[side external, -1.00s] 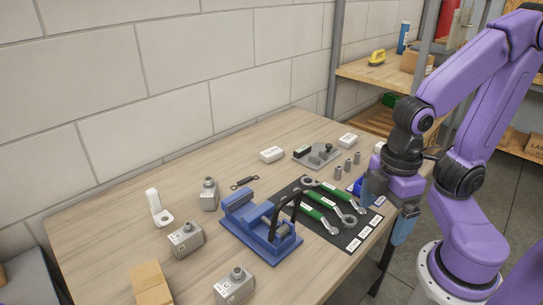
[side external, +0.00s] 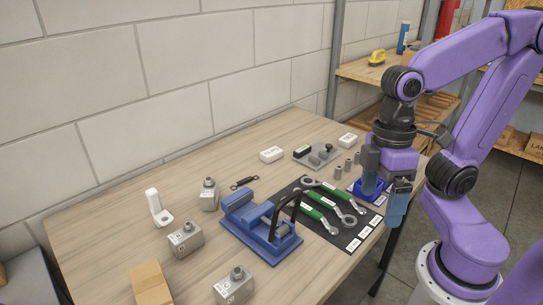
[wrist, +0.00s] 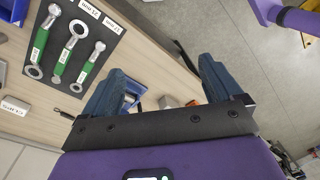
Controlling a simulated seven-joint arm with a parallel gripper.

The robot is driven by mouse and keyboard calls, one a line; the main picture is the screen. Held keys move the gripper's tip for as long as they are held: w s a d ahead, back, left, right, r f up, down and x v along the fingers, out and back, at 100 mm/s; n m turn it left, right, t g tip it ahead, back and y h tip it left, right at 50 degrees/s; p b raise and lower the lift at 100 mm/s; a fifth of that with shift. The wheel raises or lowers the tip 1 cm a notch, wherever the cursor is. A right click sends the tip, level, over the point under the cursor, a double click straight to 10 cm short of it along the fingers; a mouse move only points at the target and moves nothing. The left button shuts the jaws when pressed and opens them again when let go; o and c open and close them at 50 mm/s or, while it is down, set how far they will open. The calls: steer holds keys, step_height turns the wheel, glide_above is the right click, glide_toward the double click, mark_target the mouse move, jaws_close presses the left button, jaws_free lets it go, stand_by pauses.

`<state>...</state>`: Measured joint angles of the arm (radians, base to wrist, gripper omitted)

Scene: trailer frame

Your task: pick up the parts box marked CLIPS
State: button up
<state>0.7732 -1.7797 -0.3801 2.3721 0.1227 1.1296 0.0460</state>
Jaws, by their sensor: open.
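Small white boxes lie toward the back of the bench: one white box (side external: 272,154) left of the grey fixture and another white box (side external: 347,140) behind it. Their lettering is too small to read surely, so I cannot tell which is marked CLIPS. The wrist view shows a white lettered box (wrist: 14,106) at the left edge, its print unclear. My gripper (side external: 384,192) is open and empty, fingers down, over the bench's right edge beside a blue bin (side external: 356,187). In the wrist view, my gripper (wrist: 160,84) has part of the blue bin showing between its fingers.
A dark mat (side external: 327,231) holds several green-handled wrenches, left of my gripper. A blue vise-like fixture (side external: 262,230), grey metal blocks (side external: 186,239) and a cardboard box (side external: 150,283) stand further left. A grey fixture (side external: 317,155) and small cylinders stand behind.

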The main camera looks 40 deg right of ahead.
mark_target(271, 151)
steer(key=w+a+m+y, duration=0.7)
steer(key=w+a+m, duration=0.2)
steer(key=w+m, duration=0.4)
steer(key=w+d+r+m+t+y, duration=0.25)
steer(key=w+m+t, duration=0.45)
steer(key=w+m, duration=0.75)
steer(key=w+d+m+t+h, duration=0.5)
steer(key=w+d+m+t, duration=0.15)
steer(key=d+m, duration=0.55)
steer(key=s+d+f+m+h, duration=0.1)
steer(key=s+d+m+h, duration=0.2)
steer(key=d, duration=0.4)
steer(key=d+f+m+h, duration=0.2)
steer(key=d+m+h, duration=0.25)
steer(key=d, duration=0.25)
steer(key=shift+t+y, duration=0.4)
steer(key=shift+t, duration=0.05)
step_height(271, 151, down, 13)
steer(key=shift+w+a+r, duration=0.1)
steer(key=shift+r, duration=0.05)
steer(key=shift+w+f, duration=0.1)
steer(key=shift+f, duration=0.4)
steer(key=x, duration=1.7)
steer(key=shift+w, duration=0.1)
steer(key=shift+r, duration=0.1)
